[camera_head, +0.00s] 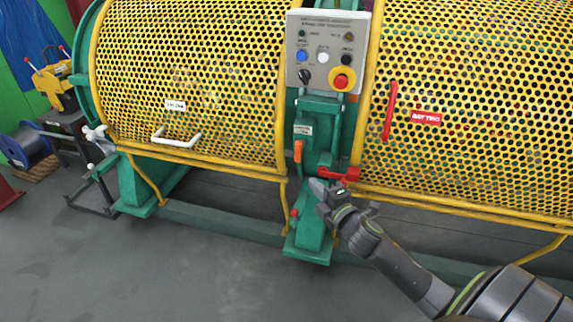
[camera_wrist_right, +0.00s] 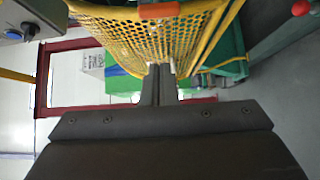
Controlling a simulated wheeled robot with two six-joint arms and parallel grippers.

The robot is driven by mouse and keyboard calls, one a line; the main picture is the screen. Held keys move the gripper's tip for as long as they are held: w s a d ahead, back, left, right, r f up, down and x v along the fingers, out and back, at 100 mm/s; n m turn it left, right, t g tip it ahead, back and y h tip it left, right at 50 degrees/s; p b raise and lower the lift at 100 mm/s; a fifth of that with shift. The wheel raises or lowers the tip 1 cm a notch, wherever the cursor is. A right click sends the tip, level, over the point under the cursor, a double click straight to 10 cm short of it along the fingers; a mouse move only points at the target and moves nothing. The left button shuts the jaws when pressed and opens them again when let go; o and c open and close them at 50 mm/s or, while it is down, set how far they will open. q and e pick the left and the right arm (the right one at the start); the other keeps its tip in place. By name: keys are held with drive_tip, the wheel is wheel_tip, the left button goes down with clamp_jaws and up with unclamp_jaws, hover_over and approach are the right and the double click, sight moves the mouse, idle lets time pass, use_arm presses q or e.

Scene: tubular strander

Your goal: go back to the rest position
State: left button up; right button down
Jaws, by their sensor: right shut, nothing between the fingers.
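My right gripper (camera_head: 318,188) is in front of the green post between the two yellow mesh guards, just below and left of a red handle (camera_head: 338,174). I cannot tell from the head view whether it touches the handle. In the right wrist view its two fingers (camera_wrist_right: 159,72) are together with nothing between them, pointing toward the yellow mesh. My right arm reaches in from the lower right. My left gripper is not in view.
A control box (camera_head: 327,50) with a red stop button stands above an orange lever (camera_head: 298,151). The left guard (camera_head: 190,80) has a white handle (camera_head: 176,140); the right guard (camera_head: 470,110) has a red one (camera_head: 389,110). Grey floor (camera_head: 170,275) in front is clear.

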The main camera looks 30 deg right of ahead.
drive_tip(key=s+a+f+m+g+h, duration=0.1)
drive_tip(key=s+f+m+g, duration=0.45)
drive_tip(key=f, duration=0.55)
drive_tip(key=s+a+f+m+g+h, duration=0.1)
drive_tip(key=s+f+m+g+h, duration=0.15)
drive_tip(key=s+f+m, duration=0.5)
drive_tip(key=s+a+f+m+g+y, duration=0.2)
drive_tip(key=s+a+f+m+g, duration=0.15)
drive_tip(key=s+a+f, duration=0.5)
drive_tip(key=s+a+f+m+g+y, duration=0.25)
drive_tip(key=s+f+g, duration=0.3)
drive_tip(key=s, duration=0.65)
use_arm(q)
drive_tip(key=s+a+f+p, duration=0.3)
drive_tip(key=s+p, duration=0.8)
drive_tip(key=p, duration=0.7)
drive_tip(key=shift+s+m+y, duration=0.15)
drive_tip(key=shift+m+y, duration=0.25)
use_arm(e)
drive_tip(key=s+d+f+n, duration=0.1)
drive_tip(key=s+d+f, duration=0.1)
drive_tip(key=s, duration=0.9)
drive_tip(key=shift+s+f+h, duration=0.3)
drive_tip(key=shift+f+h, duration=0.1)
drive_tip(key=shift+f, duration=0.3)
